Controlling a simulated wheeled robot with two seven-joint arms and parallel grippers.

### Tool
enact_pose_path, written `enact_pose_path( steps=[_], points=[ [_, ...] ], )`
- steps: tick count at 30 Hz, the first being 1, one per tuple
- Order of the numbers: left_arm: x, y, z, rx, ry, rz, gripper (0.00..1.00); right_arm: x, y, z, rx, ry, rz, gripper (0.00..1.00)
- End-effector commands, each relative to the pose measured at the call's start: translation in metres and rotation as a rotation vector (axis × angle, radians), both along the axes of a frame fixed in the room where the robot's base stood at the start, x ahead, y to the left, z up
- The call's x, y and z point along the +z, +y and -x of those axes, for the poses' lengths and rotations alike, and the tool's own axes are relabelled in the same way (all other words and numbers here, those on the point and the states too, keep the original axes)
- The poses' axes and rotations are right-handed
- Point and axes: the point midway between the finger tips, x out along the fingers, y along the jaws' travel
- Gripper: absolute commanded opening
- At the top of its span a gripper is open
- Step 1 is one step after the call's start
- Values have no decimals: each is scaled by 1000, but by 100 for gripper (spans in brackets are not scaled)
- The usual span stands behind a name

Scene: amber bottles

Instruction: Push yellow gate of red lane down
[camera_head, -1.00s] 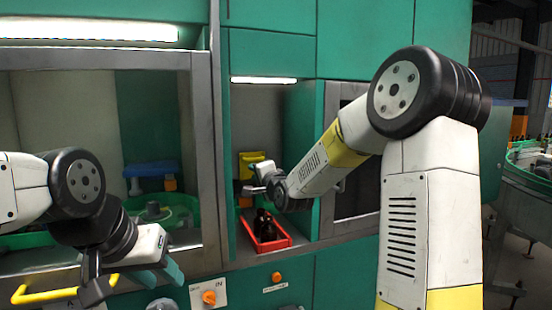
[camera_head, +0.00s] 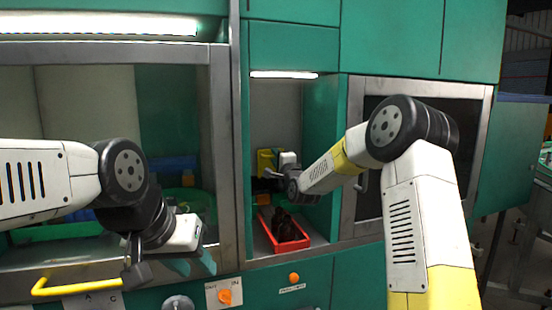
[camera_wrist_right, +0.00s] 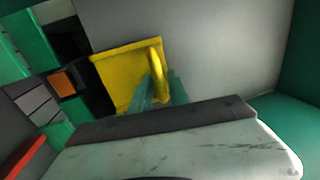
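The yellow gate (camera_head: 264,160) is at the back of the lit recess, partly hidden by my right gripper. In the right wrist view it is a tilted yellow plate (camera_wrist_right: 112,75) with a raised yellow handle (camera_wrist_right: 158,57). My right gripper (camera_wrist_right: 162,88) has its two teal fingers close together at the handle's lower end. I cannot tell whether they touch or hold it. The red tray (camera_head: 303,242) with dark amber bottles (camera_head: 284,226) stands below the gate on the recess floor. My left gripper (camera_head: 195,264) is at the lower left with its fingers apart and empty.
Green side walls (camera_head: 322,160) close in the recess. A glazed cabinet with a yellow bar handle (camera_head: 75,285) is at the left. An orange knob (camera_head: 225,296) is on the front panel below. A red edge (camera_wrist_right: 22,158) shows at lower left in the wrist view.

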Motion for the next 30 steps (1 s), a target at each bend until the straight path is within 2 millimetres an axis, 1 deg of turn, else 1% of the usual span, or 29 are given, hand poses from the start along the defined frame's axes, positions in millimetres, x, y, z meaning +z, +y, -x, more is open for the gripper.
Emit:
enact_pose_path(
  steps=[6,8,9,10,30],
  points=[
    [0,0,0,0,0,0,36,0,0,0,0,0,1,22],
    [0,0,0,0,0,0,36,0,0,0,0,0,1,10],
    [0,0,0,0,0,0,36,0,0,0,0,0,1,2],
    [0,0,0,0,0,0,36,0,0,0,0,0,1,0],
    [0,0,0,0,0,0,36,1,0,0,0,-1,1,0]
  ],
)
